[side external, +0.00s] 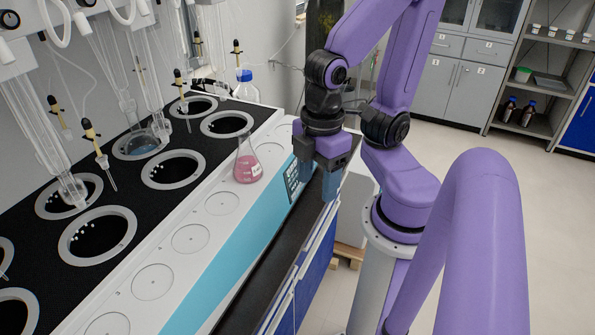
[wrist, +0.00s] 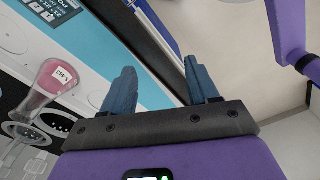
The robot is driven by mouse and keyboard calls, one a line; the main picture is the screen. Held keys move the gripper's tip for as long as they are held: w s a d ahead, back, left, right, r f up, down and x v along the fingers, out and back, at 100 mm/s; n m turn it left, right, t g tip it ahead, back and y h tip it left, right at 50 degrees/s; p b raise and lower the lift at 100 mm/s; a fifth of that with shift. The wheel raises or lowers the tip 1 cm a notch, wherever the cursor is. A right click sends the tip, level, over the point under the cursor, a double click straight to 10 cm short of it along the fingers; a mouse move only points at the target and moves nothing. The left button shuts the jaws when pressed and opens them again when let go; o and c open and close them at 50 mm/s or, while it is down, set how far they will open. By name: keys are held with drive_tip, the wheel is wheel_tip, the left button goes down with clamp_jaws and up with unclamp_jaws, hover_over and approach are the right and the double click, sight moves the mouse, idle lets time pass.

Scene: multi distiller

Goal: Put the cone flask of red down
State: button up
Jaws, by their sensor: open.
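The cone flask of red (side external: 247,163) stands upright on the white front ledge of the distiller, its lower part filled with pinkish-red liquid. It also shows at the left of the wrist view (wrist: 52,82), with a white label on its side. My gripper (side external: 329,188) is to the right of the flask, apart from it, over the dark bench edge. In the wrist view my gripper's two blue-grey fingers (wrist: 158,75) are spread with nothing between them.
The distiller's black top (side external: 135,205) has several ringed wells, with glassware and hanging tubes above. Its white ledge has several empty round marks (side external: 190,238). A blue-capped bottle (side external: 246,90) stands behind the flask. A control panel (side external: 292,180) is on the blue front.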

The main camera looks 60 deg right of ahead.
idle(0.3)
drive_tip(key=n+t+h, duration=0.5)
drive_tip(key=n+h, duration=0.4)
drive_tip(key=h, duration=0.9)
approach(242, 142)
drive_tip(key=x, duration=1.1)
drive_tip(key=shift+d, duration=0.2)
clamp_jaws()
